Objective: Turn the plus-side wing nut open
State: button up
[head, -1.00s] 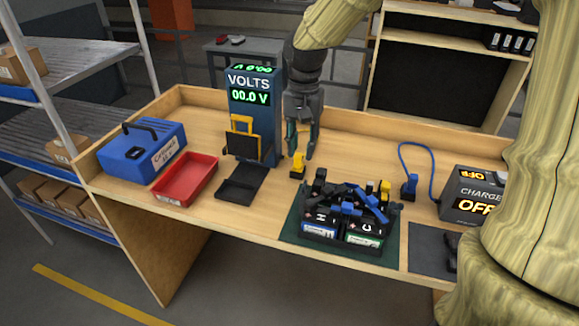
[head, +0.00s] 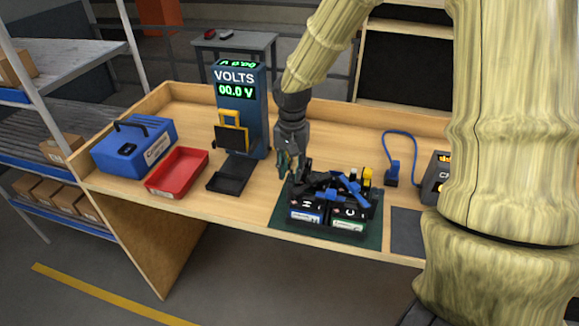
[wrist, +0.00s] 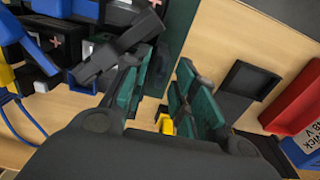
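Two black batteries (head: 307,211) stand side by side on a green mat (head: 374,233), with blue straps (head: 352,200) and black parts across their tops. A black lever-like part (wrist: 118,48) lies beside the left finger in the wrist view, near a battery's red plus mark (wrist: 153,3); I cannot tell whether it is the wing nut or whether the finger touches it. My gripper (head: 291,170) points down at the batteries' left rear corner. In the wrist view its teal-padded fingers (wrist: 172,88) are apart, with nothing held. A yellow piece (wrist: 166,125) shows beyond and between them.
A red tray (head: 177,172), blue case (head: 134,146) and voltmeter stand (head: 240,115) are on the left. A blue plug (head: 393,173) on a cord and the charger (head: 433,178) are on the right. Open bench lies behind the batteries.

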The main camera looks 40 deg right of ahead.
jog(key=shift+s+r, duration=0.15)
jog(key=shift+s, duration=0.3)
jog(key=shift+w+f, duration=0.5)
jog(key=shift+w, duration=0.3)
jog(key=c, duration=0.3)
jog(key=shift+s+r, duration=0.15)
jog(key=shift+s, duration=0.05)
grip_shut()
jog(key=shift+s+r, duration=0.1)
jog(key=shift+s, duration=0.1)
jog(key=shift+w, duration=0.2)
jog(key=shift+s+n+p, duration=0.1)
jog(key=shift+n+p, duration=0.2)
jog(key=n+p, duration=0.1)
jog(key=n, duration=0.1)
jog(key=shift+n+p, duration=0.35)
jog(key=shift+n, duration=0.05)
jog(key=n+p, duration=0.2)
jog(key=n, duration=0.1)
jog(key=shift+n, duration=0.3)
jog(key=n+p, duration=0.2)
jog(key=n, duration=0.3)
jog(key=n+p, duration=0.2)
jog(key=n, duration=0.3)
jog(key=shift+n, duration=0.4)
